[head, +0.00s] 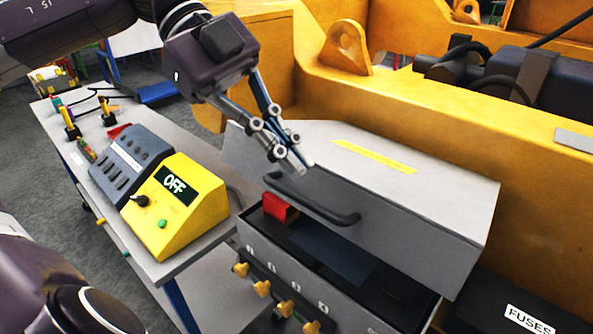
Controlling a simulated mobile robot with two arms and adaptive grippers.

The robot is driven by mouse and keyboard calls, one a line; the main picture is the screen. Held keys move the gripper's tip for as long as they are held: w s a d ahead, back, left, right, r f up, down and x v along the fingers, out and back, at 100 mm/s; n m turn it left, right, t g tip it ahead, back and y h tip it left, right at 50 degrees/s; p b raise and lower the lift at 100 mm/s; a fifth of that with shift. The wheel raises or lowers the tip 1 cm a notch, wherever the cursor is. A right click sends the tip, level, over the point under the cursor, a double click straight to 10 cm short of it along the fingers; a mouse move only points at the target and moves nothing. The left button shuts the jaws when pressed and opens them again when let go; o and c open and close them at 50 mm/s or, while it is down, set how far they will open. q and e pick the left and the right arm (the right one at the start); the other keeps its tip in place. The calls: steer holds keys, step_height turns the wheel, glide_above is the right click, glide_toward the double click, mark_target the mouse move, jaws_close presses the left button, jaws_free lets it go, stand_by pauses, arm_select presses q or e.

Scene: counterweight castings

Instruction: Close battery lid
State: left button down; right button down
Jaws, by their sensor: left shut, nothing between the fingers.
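The grey battery lid (440,198) has a yellow strip on top and a black bar handle (313,203) on its front face. It stands open above the grey battery box (270,254), with a gap along the front showing the dark inside. A red block (279,208) shows in the gap at the left, beside a dark flat surface (335,256). My left gripper (301,168) is shut and empty, its fingertips over the lid's front edge near the left end of the handle. I cannot tell if they touch the lid. My right gripper is not in view.
A yellow console reading OFF (178,205) stands on a grey cart (200,255) left of the box. Yellow latches (262,288) stick out of the box front. A yellow machine body (420,110) rises behind. A black FUSES box (505,300) sits at the lower right.

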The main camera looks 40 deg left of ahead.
mark_target(315, 206)
arm_select(q)
steer(key=f, duration=0.3)
steer(key=shift+d, duration=0.25)
steer(key=shift+w+a+f, duration=0.1)
steer(key=shift+w+f, duration=0.15)
steer(key=shift+f, duration=0.25)
steer(key=shift+s, duration=0.1)
